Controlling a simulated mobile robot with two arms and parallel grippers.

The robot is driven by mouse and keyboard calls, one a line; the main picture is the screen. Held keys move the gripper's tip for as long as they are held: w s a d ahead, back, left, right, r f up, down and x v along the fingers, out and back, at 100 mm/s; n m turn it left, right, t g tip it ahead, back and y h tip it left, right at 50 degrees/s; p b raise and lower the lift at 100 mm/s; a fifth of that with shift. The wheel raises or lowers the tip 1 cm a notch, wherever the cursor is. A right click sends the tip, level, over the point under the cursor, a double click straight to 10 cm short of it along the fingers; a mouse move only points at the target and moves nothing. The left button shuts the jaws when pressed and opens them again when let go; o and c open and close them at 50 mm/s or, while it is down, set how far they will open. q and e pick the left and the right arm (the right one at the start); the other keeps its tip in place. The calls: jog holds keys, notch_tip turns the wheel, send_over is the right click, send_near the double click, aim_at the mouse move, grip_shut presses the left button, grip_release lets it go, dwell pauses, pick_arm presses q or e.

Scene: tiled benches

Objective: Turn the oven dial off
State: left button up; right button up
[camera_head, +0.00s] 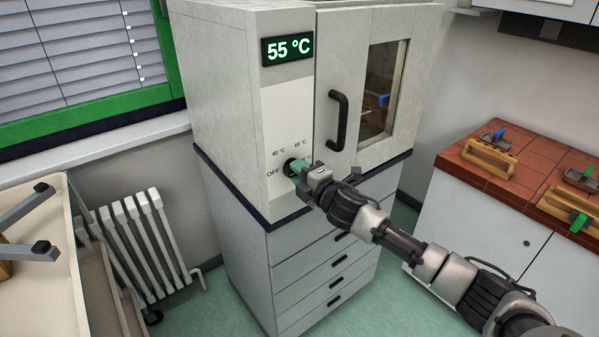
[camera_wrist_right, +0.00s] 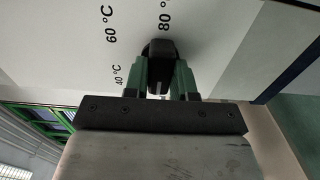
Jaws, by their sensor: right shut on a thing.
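The oven (camera_head: 225,60) is a tall grey-white cabinet whose green display (camera_head: 287,48) reads 55 °C. Its black dial (camera_head: 287,166) sits low on the white panel, with OFF to its left and 40 °C and 60 °C above. My right gripper (camera_head: 298,168) is at the dial. In the right wrist view, its green fingers (camera_wrist_right: 161,75) are shut around the black dial (camera_wrist_right: 160,47), one on each side. There the 40, 60 and 80 °C marks show, but OFF does not. The dial's exact setting is hidden.
The oven door with its black handle (camera_head: 339,120) is shut. A drawer unit (camera_head: 320,270) stands below. A red-tiled bench (camera_head: 530,165) with wooden-based tools is at right. A radiator (camera_head: 140,240) and pale trays (camera_head: 45,300) are at left.

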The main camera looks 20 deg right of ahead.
jog(key=shift+f, duration=0.1)
dwell(0.3)
jog(key=o, duration=0.9)
jog(key=shift+s, duration=0.1)
jog(key=b+v, duration=0.2)
jog(key=v, duration=0.8)
jog(key=shift+s+d+b, duration=0.15)
jog(key=shift+s+b, duration=0.15)
jog(key=shift+b, duration=0.1)
